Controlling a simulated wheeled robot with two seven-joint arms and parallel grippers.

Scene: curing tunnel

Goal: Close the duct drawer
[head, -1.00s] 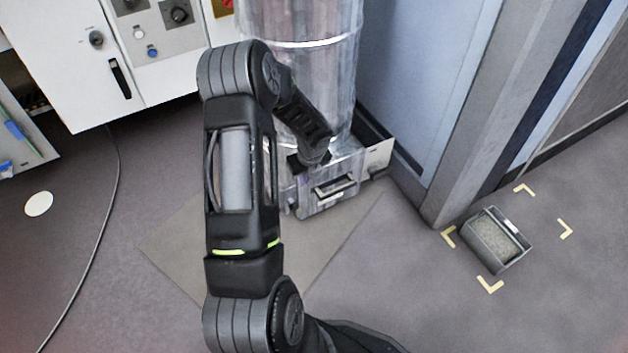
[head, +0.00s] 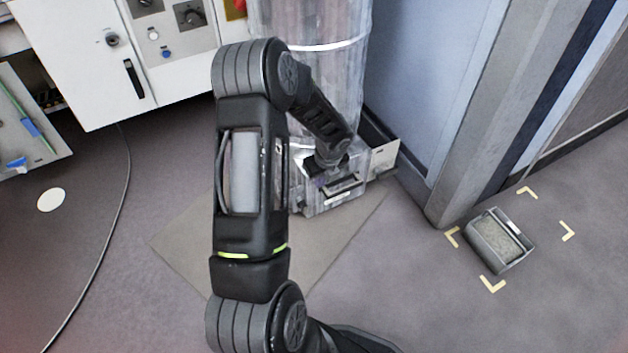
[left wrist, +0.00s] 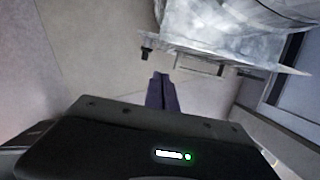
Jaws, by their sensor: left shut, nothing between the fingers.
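The duct (head: 312,85) is a shiny silvery upright cylinder on a boxy base. The base's front face (head: 322,207) has a rectangular handle or opening (head: 345,188); it looks like the drawer's front, but I cannot tell how far out the drawer stands. The base also shows at the top of the left wrist view (left wrist: 235,50). My left gripper (head: 322,183) is at the front of the base, partly hidden by my wrist. In the left wrist view its purple fingers (left wrist: 162,93) are together and empty, appearing apart from the base. My right gripper is not in view.
A pale plate (head: 384,157) juts from the base's right side, near the blue-grey wall (head: 425,90). A grey bin (head: 497,240) with grainy contents sits between yellow floor marks at right. A white control cabinet (head: 110,75) stands at left. A cable (head: 122,200) crosses the floor.

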